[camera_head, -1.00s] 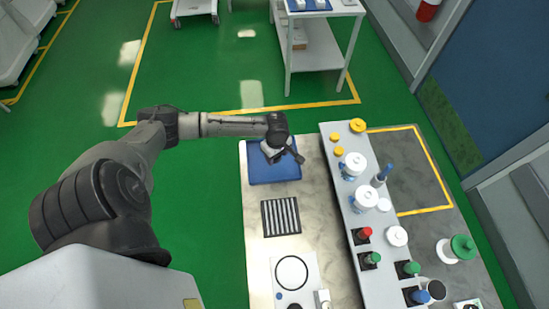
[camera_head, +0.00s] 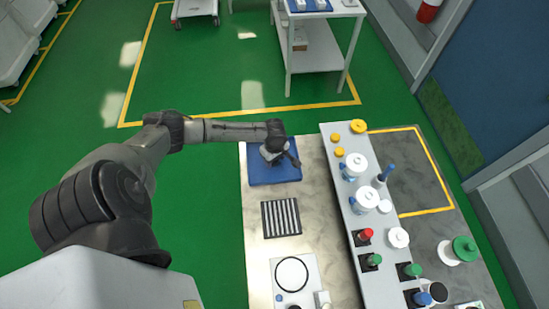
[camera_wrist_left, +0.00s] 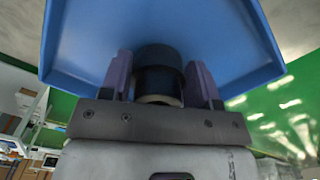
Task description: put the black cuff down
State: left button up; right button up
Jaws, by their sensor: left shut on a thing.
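In the left wrist view the black cuff (camera_wrist_left: 158,72) is a short dark cylinder between the two fingers of my left gripper (camera_wrist_left: 160,80), which is shut on it. Behind it is the blue tray (camera_wrist_left: 220,45). In the head view my left gripper (camera_head: 288,160) is over the blue tray (camera_head: 259,176) at the far end of the worktop; the cuff is hidden or too small to tell there. I cannot tell whether the cuff touches the tray. My right gripper is in neither view.
A black slotted rack (camera_head: 281,217) lies nearer on the worktop, then a white plate with a black ring (camera_head: 292,273). A raised shelf with white jars (camera_head: 366,199), yellow caps (camera_head: 358,126) and red and green knobs runs along the right. A white cart (camera_head: 318,45) stands beyond.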

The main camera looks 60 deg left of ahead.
pick_arm(q)
jog(key=shift+f, duration=0.15)
jog(key=o, duration=0.9)
jog(key=shift+o, duration=0.2)
